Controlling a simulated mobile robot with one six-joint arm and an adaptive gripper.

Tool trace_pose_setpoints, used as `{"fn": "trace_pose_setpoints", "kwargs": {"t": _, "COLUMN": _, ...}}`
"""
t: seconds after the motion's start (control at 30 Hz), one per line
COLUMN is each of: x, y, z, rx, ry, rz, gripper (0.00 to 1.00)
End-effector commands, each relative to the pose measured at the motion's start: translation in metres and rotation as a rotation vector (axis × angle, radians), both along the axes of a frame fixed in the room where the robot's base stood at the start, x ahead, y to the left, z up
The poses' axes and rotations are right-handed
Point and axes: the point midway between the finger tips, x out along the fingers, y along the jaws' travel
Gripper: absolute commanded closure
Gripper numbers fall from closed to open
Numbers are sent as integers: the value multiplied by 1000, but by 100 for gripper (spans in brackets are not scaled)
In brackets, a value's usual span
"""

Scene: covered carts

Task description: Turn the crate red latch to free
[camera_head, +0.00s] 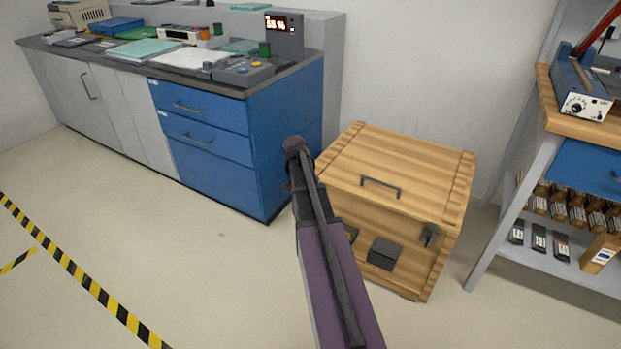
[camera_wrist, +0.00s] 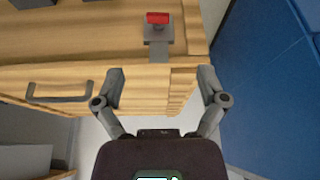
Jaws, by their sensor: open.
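The wooden crate (camera_head: 405,150) stands on the floor with its lid shut; it also shows in the wrist view (camera_wrist: 90,75). The red latch (camera_wrist: 157,18) sits on a grey plate (camera_wrist: 159,36) on the crate's front, near a corner. Its red bar lies crosswise in the wrist view. My gripper (camera_wrist: 162,82) is open and empty, its two fingers spread on either side of the lid edge in the picture, apart from the latch. In the head view my arm hides the red latch and my gripper.
A grey handle (camera_head: 381,187) is on the lid. A grey latch (camera_head: 429,235) and a dark box (camera_head: 384,253) are on the crate's front. A blue cabinet (camera_head: 215,135) stands close left, and a shelf cart (camera_head: 548,248) stands right. The floor in front is clear.

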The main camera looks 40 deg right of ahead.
Motion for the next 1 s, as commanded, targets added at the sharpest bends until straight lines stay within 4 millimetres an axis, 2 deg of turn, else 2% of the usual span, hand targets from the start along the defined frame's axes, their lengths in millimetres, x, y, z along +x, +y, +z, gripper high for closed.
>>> {"fn": "trace_pose_setpoints", "kwargs": {"t": 0.1, "x": -3, "y": 19, "z": -3, "rx": 10, "ry": 15, "rz": 42, "gripper": 9}}
{"fn": "trace_pose_setpoints", "kwargs": {"t": 1.0, "x": -25, "y": 143, "z": -10, "rx": 80, "ry": 123, "rz": 365, "gripper": 9}}
